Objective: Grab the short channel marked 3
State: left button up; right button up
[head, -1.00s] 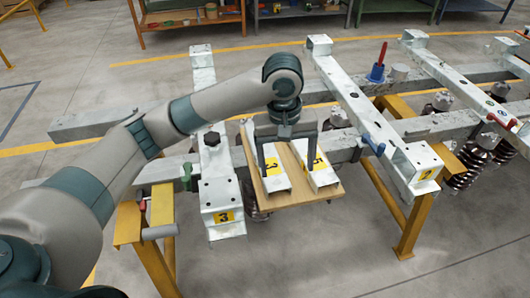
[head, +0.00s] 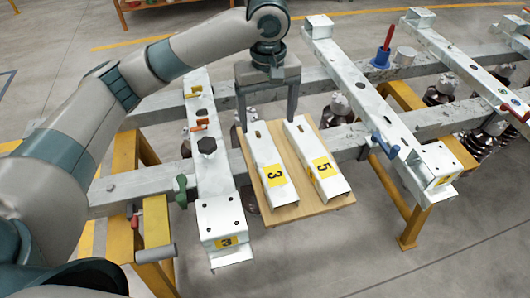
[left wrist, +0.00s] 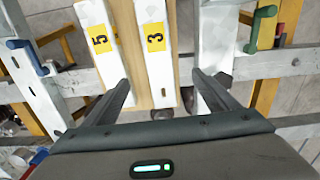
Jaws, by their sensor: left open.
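The short channel marked 3 (head: 262,155) is a white metal piece with a yellow label, lying on a wooden board (head: 286,212). A similar short channel marked 5 (head: 309,150) lies just right of it. My left gripper (head: 265,122) is open and empty, pointing down at the far end of the channel marked 3, with one finger on each side in the picture. In the left wrist view the channel marked 3 (left wrist: 154,45) runs up between the open fingers (left wrist: 160,78), with the channel marked 5 (left wrist: 98,40) left of it. I cannot tell the height gap.
A larger white crossbar (head: 208,160), also labelled 3 at its near end, stands left of the board with clamps and a black knob. Another crossbar (head: 365,105) stands to the right. Long grey rails (head: 140,185) and yellow supports (head: 155,225) surround the board.

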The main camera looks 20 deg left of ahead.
pick_arm(q)
send_over(268, 158)
jog(key=s, duration=0.1)
notch_tip(268, 158, down, 12)
jog(key=shift+f, duration=0.1)
dwell(0.6)
jog(key=shift+w+f+p, duration=0.2)
jog(key=shift+f+p, duration=0.1)
jog(key=shift+f, duration=1)
jog(key=shift+w+f+p, duration=0.2)
jog(key=shift+f+p, duration=0.05)
jog(key=shift+f, duration=1)
